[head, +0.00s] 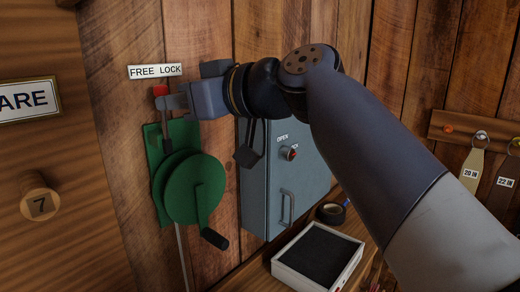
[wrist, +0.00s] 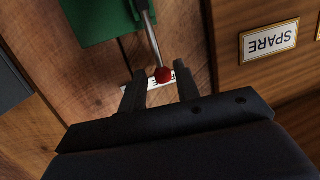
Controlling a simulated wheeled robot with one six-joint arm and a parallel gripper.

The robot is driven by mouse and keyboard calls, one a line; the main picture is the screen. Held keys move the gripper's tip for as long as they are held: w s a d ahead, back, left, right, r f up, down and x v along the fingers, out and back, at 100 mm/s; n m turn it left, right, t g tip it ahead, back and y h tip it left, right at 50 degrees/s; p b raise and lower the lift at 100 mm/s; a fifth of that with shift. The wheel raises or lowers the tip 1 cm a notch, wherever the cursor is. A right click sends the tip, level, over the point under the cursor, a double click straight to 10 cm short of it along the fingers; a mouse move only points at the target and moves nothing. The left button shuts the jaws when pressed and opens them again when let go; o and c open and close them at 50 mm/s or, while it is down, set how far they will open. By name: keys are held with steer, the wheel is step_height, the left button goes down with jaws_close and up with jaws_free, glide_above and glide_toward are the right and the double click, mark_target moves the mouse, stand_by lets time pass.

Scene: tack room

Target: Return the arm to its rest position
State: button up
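My arm stretches across the head view from the lower right to the wall. My gripper (head: 174,102) is beside the red-knobbed lever (head: 160,90) of the green winch (head: 185,180). In the wrist view my gripper (wrist: 160,79) has its two dark fingers spread apart. The red knob (wrist: 163,74) appears in the gap between the fingertips, with visible space on both sides. I cannot tell how deep it sits between them. No object is held. The lever stands roughly upright below the FREE LOCK label (head: 155,71).
A grey cabinet (head: 258,190) with a red switch and handle is right of the winch. A white-rimmed tray (head: 345,272) and a tape roll (head: 331,213) lie on the bench. Tags hang on a rail (head: 450,127) at right.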

mark_target(144, 105)
steer(key=f+v, duration=0.1)
steer(key=v, duration=0.3)
steer(key=x, duration=0.3)
steer(key=p+x, duration=0.1)
steer(key=x, duration=0.6)
steer(key=shift+w+a+r+p, duration=0.1)
steer(key=shift+a+r+p, duration=0.1)
steer(key=shift+r+p, duration=0.15)
steer(key=shift+w+a, duration=0.1)
steer(key=shift+w, duration=0.1)
steer(key=shift+w+d+m+p, duration=0.25)
steer(key=shift+m+p, duration=0.15)
steer(key=shift+m, duration=0.2)
steer(key=shift+s, duration=0.1)
